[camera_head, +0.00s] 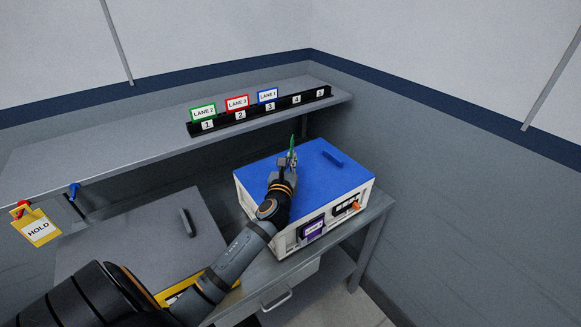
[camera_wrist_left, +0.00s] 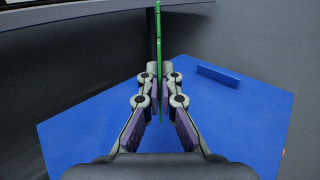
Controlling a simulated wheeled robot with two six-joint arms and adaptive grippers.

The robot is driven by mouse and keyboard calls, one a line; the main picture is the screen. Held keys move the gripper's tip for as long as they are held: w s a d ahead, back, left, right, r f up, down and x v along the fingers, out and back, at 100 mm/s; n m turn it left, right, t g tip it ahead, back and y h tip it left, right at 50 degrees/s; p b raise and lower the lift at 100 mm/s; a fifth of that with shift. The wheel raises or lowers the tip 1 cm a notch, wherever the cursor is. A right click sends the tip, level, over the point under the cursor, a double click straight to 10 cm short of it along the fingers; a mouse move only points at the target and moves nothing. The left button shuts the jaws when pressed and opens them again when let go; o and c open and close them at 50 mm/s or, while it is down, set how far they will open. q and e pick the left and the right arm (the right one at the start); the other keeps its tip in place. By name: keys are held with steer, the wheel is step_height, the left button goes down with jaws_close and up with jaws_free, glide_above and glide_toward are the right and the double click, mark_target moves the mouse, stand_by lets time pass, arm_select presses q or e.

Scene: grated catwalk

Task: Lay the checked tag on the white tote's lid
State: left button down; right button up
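The white tote (camera_head: 262,223) stands on the grey table and has a blue lid (camera_head: 325,178) with a raised blue handle (camera_head: 331,158). The lid also fills much of the left wrist view (camera_wrist_left: 240,125). My left gripper (camera_head: 284,167) is above the lid, shut on a thin green tag (camera_head: 292,148). In the left wrist view the fingers (camera_wrist_left: 160,75) pinch the green tag (camera_wrist_left: 158,35), which stands upright and edge-on. Its face is turned away, so I cannot tell whether it is checked. My right gripper is not in view.
A shelf holds a black numbered rack (camera_head: 258,112) with green, red and blue lane cards. A yellow HOLD tag (camera_head: 38,229) hangs at the shelf's left end. A grey-lidded box (camera_head: 130,235) stands left of the tote. A purple card (camera_head: 311,229) is on the tote's front.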

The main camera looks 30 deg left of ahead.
arm_select(q)
step_height(320, 180, down, 2)
steer(key=shift+f, duration=0.2)
steer(key=shift+f+b, duration=0.45)
steer(key=shift+f, duration=0.2)
steer(key=c, duration=1.5)
jaws_free()
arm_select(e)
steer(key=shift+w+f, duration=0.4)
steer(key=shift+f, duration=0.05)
arm_select(q)
steer(key=shift+r+p, duration=0.55)
steer(key=shift+r, duration=0.25)
steer(key=b+v, duration=0.2)
steer(key=v, duration=0.9)
steer(key=shift+s+f+b, duration=0.1)
steer(key=shift+f+b, duration=0.05)
steer(key=shift+b, duration=0.2)
steer(key=shift+s+d, duration=0.15)
steer(key=shift+s, duration=0.3)
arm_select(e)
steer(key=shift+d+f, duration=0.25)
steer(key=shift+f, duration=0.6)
